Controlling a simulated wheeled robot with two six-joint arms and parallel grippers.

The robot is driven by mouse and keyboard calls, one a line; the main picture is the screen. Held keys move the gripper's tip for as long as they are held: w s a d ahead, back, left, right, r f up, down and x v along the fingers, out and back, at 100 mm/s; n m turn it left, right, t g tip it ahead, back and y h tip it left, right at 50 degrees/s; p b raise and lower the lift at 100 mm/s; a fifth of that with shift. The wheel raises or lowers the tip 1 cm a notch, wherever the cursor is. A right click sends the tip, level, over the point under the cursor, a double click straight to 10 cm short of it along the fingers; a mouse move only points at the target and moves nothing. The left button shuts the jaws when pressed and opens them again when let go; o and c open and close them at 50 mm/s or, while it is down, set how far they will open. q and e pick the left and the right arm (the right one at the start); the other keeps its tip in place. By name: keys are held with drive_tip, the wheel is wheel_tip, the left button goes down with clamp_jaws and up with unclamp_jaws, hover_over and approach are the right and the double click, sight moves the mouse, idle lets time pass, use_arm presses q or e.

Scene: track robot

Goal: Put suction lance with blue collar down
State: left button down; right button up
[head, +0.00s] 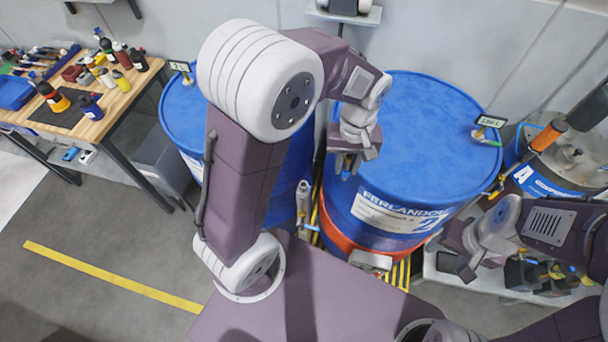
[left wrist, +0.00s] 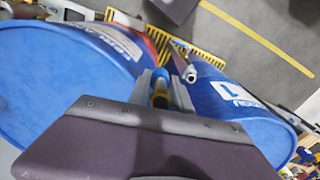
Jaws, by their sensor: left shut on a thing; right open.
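My left gripper (head: 352,160) is in front of the near left rim of the large blue drum marked 2 (head: 410,120). My right gripper (head: 462,262) is open and empty at the lower right of that drum.
A grey upright tube (head: 303,198) with a blue part stands between the two drums, close to the left gripper. A second blue drum (head: 180,120) is at left. An orange-topped lance (head: 548,136) stands at drum A (head: 535,185). The workbench (head: 130,88) holds bottles and tools.

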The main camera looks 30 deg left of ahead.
use_arm(q)
drive_tip(key=a+f+p, duration=0.2)
drive_tip(key=a+f, duration=0.9)
drive_tip(key=a, duration=0.1)
drive_tip(key=shift+f, duration=0.15)
drive_tip(key=shift+d, duration=0.1)
drive_tip(key=shift+s+f, duration=0.15)
drive_tip(key=shift+f, duration=0.45)
drive_tip(key=c, duration=1.2)
unclamp_jaws()
drive_tip(key=shift+o, duration=0.2)
drive_tip(key=shift+r, duration=0.1)
